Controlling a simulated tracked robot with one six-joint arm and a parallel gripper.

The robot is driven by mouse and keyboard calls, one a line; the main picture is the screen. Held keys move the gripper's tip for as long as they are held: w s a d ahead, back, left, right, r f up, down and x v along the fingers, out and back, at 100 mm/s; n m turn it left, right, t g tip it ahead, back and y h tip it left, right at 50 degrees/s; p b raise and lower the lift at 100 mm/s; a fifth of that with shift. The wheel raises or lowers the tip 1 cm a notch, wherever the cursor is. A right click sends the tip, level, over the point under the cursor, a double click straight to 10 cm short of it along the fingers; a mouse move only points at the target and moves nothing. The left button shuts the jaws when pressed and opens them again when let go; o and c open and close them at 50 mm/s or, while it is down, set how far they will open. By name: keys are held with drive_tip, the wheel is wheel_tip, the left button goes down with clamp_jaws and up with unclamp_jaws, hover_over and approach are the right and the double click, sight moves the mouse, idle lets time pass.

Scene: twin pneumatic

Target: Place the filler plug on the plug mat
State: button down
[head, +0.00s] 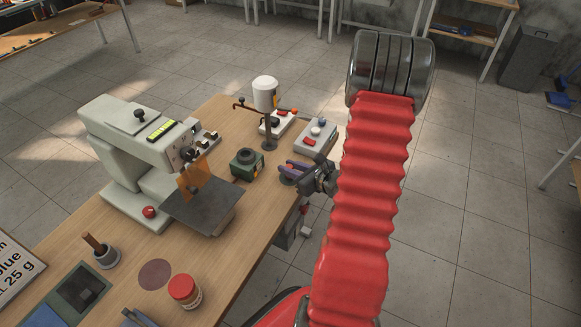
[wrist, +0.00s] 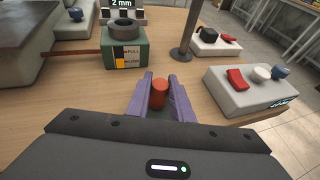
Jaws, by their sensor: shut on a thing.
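My gripper (head: 290,172) is over the right edge of the wooden bench, and its purple fingers also show in the wrist view (wrist: 159,92). They are shut on a red-orange cylinder, which I take to be the filler plug (wrist: 159,94). The plug stands roughly upright between the fingers; in the head view I cannot make it out. A flat, round brown mat (head: 155,274), likely the plug mat, lies bare on the near part of the bench, far to the left of my gripper.
A green block with a dark ring on top (head: 246,165) and FULL/LOW marks stands left of my gripper. Behind are a dark post (head: 269,130) and a grey switch box (head: 316,136). A large pale machine (head: 145,150) stands left. A red-lidded jar (head: 184,291) stands beside the mat.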

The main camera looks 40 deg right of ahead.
drive_tip(key=shift+f, duration=0.1)
drive_tip(key=c, duration=1.6)
unclamp_jaws()
drive_tip(key=shift+o, duration=0.2)
drive_tip(key=shift+s+r, duration=0.35)
drive_tip(key=shift+s, duration=0.15)
drive_tip(key=v, duration=1.1)
